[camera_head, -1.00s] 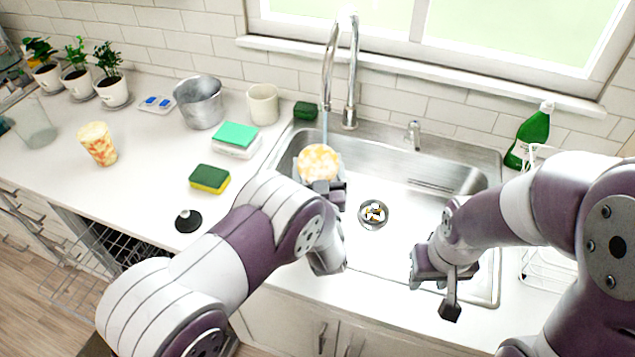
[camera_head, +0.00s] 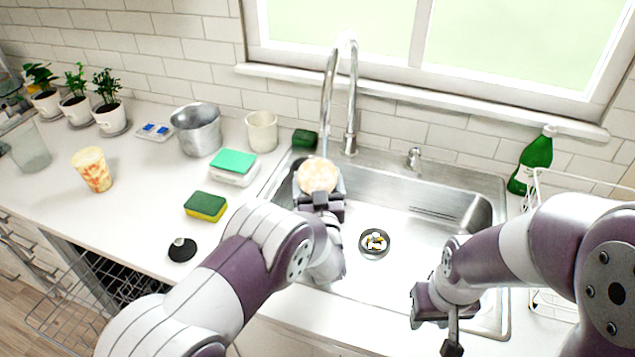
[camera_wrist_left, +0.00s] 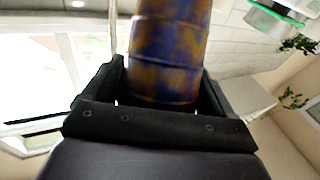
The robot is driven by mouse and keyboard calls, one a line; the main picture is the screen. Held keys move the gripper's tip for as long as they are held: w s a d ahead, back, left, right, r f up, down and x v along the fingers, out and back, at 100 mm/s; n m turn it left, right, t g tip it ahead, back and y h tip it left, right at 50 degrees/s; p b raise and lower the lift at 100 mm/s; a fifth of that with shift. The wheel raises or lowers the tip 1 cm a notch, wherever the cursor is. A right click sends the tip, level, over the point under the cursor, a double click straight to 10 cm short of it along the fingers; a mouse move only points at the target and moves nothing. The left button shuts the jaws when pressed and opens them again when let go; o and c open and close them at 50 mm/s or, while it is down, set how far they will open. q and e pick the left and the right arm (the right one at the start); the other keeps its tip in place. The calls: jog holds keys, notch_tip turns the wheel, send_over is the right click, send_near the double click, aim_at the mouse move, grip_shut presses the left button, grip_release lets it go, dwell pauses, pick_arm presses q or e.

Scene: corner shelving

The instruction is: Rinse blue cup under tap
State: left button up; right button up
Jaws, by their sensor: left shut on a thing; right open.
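My left gripper (camera_head: 322,200) is shut on a cup (camera_head: 318,174), held over the left part of the sink (camera_head: 420,240) under the tap (camera_head: 337,95). From the head its top looks pale orange and white. In the left wrist view the cup (camera_wrist_left: 170,55) is mottled blue and brown-orange, between the fingers of the left gripper (camera_wrist_left: 165,90). A thin bluish stream runs from the spout toward the cup; whether it enters the cup cannot be told. My right gripper (camera_head: 440,318) is open and empty over the sink's near right part.
A yellow-red cup (camera_head: 92,169), metal bucket (camera_head: 197,130), cream mug (camera_head: 262,132) and sponges (camera_head: 205,206) stand on the left counter. A green bottle (camera_head: 534,160) and white rack (camera_head: 555,300) are on the right. The sink around the drain (camera_head: 375,243) is clear.

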pick_arm(q)
jog(key=shift+d, duration=0.15)
pick_arm(e)
jog(key=shift+f, duration=0.1)
pick_arm(q)
jog(key=shift+d+b, duration=0.35)
jog(key=shift+d, duration=0.1)
pick_arm(e)
jog(key=shift+f, duration=0.25)
pick_arm(q)
jog(key=shift+a, duration=0.15)
jog(key=shift+a, duration=0.5)
jog(key=shift+d, duration=0.1)
jog(key=shift+d+b, duration=0.3)
jog(key=shift+d, duration=0.25)
pick_arm(e)
jog(key=shift+f, duration=0.3)
jog(key=shift+r+p, duration=1.05)
pick_arm(q)
jog(key=s, duration=0.8)
pick_arm(e)
jog(key=shift+r, duration=0.1)
